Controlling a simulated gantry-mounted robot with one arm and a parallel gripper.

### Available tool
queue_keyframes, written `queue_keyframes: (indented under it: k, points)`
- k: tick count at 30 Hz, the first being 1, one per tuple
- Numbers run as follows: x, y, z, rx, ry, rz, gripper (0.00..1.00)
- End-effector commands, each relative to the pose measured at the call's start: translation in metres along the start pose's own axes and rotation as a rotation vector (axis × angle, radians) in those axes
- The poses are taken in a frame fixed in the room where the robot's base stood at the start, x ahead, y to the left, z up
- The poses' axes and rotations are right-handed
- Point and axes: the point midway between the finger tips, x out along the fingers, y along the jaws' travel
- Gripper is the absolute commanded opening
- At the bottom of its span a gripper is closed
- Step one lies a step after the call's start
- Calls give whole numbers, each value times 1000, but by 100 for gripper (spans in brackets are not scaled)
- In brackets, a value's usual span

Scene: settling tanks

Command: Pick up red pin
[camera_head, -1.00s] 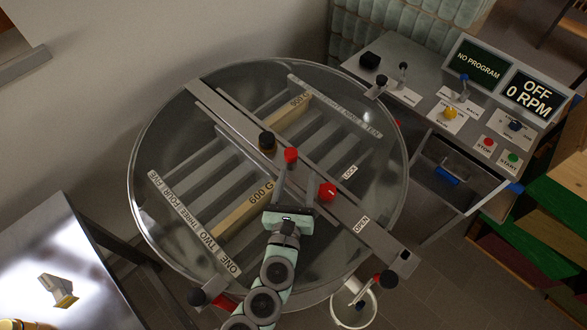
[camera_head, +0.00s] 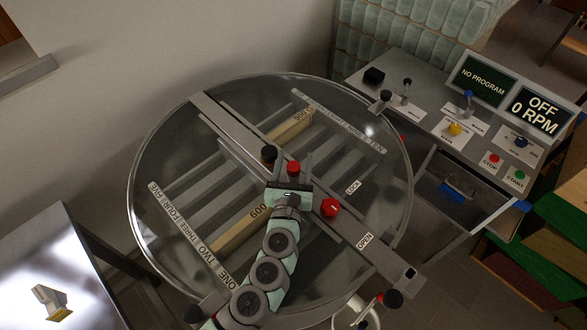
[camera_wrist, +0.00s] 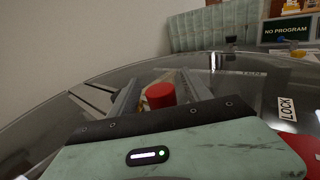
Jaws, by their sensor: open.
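A red pin (camera_head: 293,168) stands on the metal bar (camera_head: 236,129) across the round tank's glass lid. My gripper (camera_head: 293,164) is open at it, its two fingers reaching along either side. In the wrist view the red pin (camera_wrist: 160,95) shows as a short red cylinder between the spread fingers of my gripper (camera_wrist: 160,80); the gripper body hides its lower part. Whether a finger touches it I cannot tell. A second red knob (camera_head: 329,207) sits further right along the bar, beside my gripper.
A black knob (camera_head: 269,153) stands close to the left of the red pin. The glass lid (camera_head: 345,130) surrounds the bar. A control panel (camera_head: 470,125) with screens and buttons is at the upper right. A steel table (camera_head: 60,260) is at the left.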

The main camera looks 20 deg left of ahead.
Motion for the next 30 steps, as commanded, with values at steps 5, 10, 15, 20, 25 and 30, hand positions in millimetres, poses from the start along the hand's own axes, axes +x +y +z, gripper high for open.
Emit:
queue_keyframes:
  k: [5, 10, 15, 20, 25, 30]
  points:
    - [10, 0, 0, 0, 0, 1, 57]
    - [10, 0, 0, 1, 0, 0, 57]
    - [9, 0, 0, 1, 0, -1, 44]
    - [9, 0, 0, 0, 0, -1, 31]
    - [9, 0, 0, 0, 0, -1, 17]
    - [9, 0, 0, 0, 0, -1, 3]
